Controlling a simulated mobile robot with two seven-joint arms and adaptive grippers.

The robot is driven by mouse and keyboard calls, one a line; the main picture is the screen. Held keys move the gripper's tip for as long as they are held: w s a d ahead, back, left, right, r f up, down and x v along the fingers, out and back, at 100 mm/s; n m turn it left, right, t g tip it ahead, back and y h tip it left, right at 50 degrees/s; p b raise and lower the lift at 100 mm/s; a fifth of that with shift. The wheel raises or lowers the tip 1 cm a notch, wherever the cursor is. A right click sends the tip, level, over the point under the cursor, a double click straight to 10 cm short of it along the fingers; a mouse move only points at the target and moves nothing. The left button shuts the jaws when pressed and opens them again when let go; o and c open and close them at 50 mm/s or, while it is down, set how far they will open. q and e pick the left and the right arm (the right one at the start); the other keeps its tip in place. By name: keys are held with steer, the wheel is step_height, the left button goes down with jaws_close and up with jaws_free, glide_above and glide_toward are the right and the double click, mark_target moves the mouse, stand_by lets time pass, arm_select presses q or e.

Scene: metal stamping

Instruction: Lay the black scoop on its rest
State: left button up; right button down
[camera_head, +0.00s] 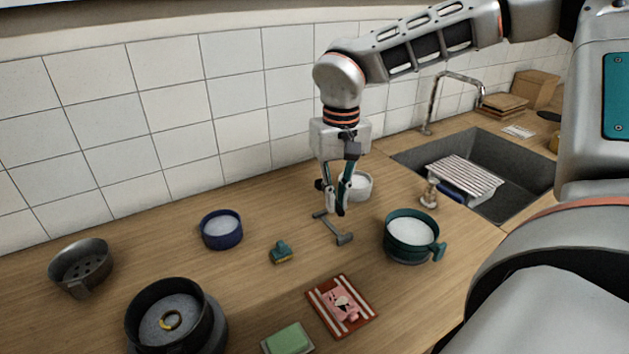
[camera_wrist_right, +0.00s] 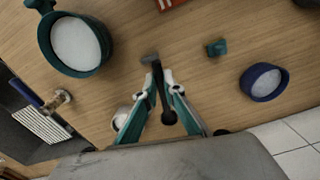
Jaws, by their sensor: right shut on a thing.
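My right gripper (camera_head: 338,208) points down over the counter, shut on the black scoop (camera_wrist_right: 156,78). In the right wrist view the scoop shows as a dark, narrow piece between the fingertips; in the head view the fingers mostly hide it. A grey bar with a crosspiece at each end, which looks like the rest (camera_head: 332,227), lies on the wood just below and in front of the fingertips. One end of it shows in the wrist view (camera_wrist_right: 149,57). I cannot tell whether the scoop touches the rest. My left gripper is not in view.
A teal pot (camera_head: 411,235) of white stuff stands to the right, a white bowl (camera_head: 360,187) close behind the gripper. A blue bowl (camera_head: 221,230) and a small teal piece (camera_head: 282,252) are to the left. A striped red mat (camera_head: 341,305) lies in front. The sink (camera_head: 483,160) is further right.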

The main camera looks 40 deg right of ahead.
steer(key=shift+w, duration=0.25)
steer(key=shift+s+r, duration=0.1)
steer(key=shift+s, duration=0.1)
steer(key=shift+w, duration=0.1)
steer(key=shift+f+b, duration=0.55)
step_height(320, 180, down, 4)
steer(key=shift+r+b, duration=0.15)
steer(key=shift+b, duration=1)
steer(key=shift+f, duration=0.35)
steer(key=shift+f+b, duration=0.6)
steer(key=shift+f, duration=0.05)
